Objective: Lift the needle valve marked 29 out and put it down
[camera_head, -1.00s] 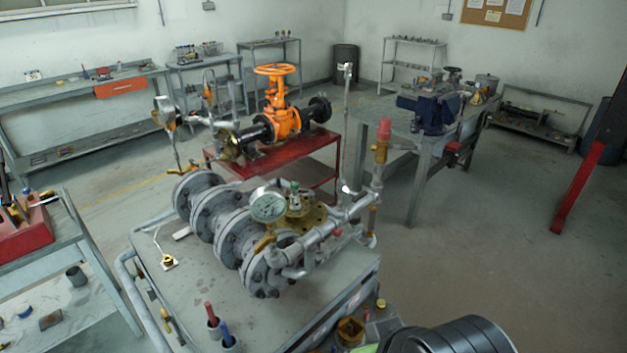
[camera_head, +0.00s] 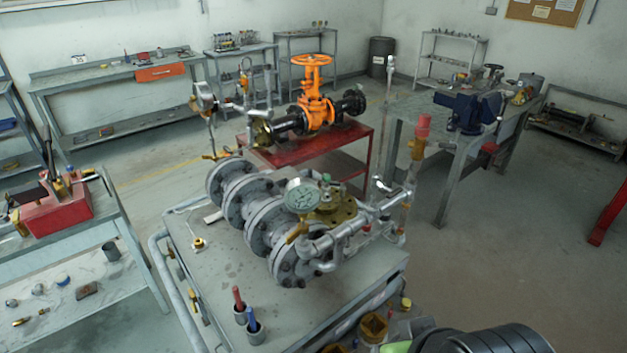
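No mark 29 can be read in the head view, so I cannot tell which fitting is the needle valve. A grey flanged pipe assembly (camera_head: 268,228) stands on the grey cart (camera_head: 225,283). It carries a round pressure gauge (camera_head: 302,196), a brass flange (camera_head: 336,209) and thin silver pipework (camera_head: 362,219). A small brass fitting (camera_head: 199,243) lies on the cart top, left of the assembly. My gripper is not in view. A dark ribbed rounded part at the bottom right looks like my own arm.
An orange gate valve (camera_head: 314,105) sits on a red stand (camera_head: 330,153) behind the cart. A red box (camera_head: 55,208) stands on the left bench. Cups with red and blue handles (camera_head: 246,321) stand at the cart's front.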

